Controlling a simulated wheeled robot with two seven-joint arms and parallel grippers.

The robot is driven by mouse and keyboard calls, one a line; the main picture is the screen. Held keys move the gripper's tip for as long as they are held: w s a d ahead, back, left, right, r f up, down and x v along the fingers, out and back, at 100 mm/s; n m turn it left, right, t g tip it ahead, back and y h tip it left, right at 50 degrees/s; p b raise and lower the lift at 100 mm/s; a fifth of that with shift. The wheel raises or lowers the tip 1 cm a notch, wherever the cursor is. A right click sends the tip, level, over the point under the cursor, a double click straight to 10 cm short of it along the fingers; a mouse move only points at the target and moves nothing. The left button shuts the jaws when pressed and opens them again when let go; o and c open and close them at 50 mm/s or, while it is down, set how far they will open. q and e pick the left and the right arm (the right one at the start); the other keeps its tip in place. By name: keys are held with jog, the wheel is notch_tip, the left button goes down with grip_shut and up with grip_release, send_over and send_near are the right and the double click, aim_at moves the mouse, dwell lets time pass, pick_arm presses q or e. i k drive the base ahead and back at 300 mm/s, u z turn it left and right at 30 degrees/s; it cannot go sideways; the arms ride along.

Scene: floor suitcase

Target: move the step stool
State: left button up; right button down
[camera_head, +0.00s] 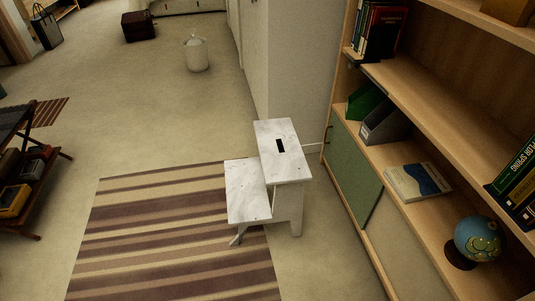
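The step stool (246,190) is white and worn, with two steps. Its taller top step has a dark hand slot and is on the right, and its lower step is on the left. It stands upright on the floor, partly over the right edge of a striped rug (150,240). The stool is close to the wall corner and the bookcase. Neither of my grippers shows in the head view.
A wooden bookcase (375,155) with books, a globe (478,239) and a green cabinet door fills the right side. A dark rack (22,165) stands at the left. Open carpet lies between.

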aim_at(282, 163)
jog(key=k, duration=0.65)
jog(key=u, duration=0.75)
jog(key=i, duration=1.2)
jog(key=z, duration=0.3)
jog(key=i, duration=0.8)
jog(key=z, duration=0.65)
